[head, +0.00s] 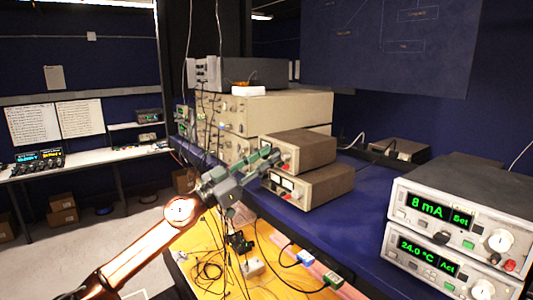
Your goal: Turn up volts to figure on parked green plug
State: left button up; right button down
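My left arm reaches in from the lower left. Its gripper (264,163) is in front of two stacked brown supply boxes, the upper box (305,146) and the lower box (318,186). The fingers overlap the boxes' front faces and partly hide their knobs and meters. Contact and finger gap cannot be made out. Any figure on the green plug is too small to read. My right gripper is not in view.
Two grey units at right show green readouts: the upper unit (432,210) reads 8 mA Set, the lower unit (415,246) 24.0 °C Act. Large beige instruments (275,110) stand behind the boxes. Cables clutter the orange surface (275,285). The blue bench (370,220) has clear room.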

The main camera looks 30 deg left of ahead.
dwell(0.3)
pick_arm(q)
grip_shut()
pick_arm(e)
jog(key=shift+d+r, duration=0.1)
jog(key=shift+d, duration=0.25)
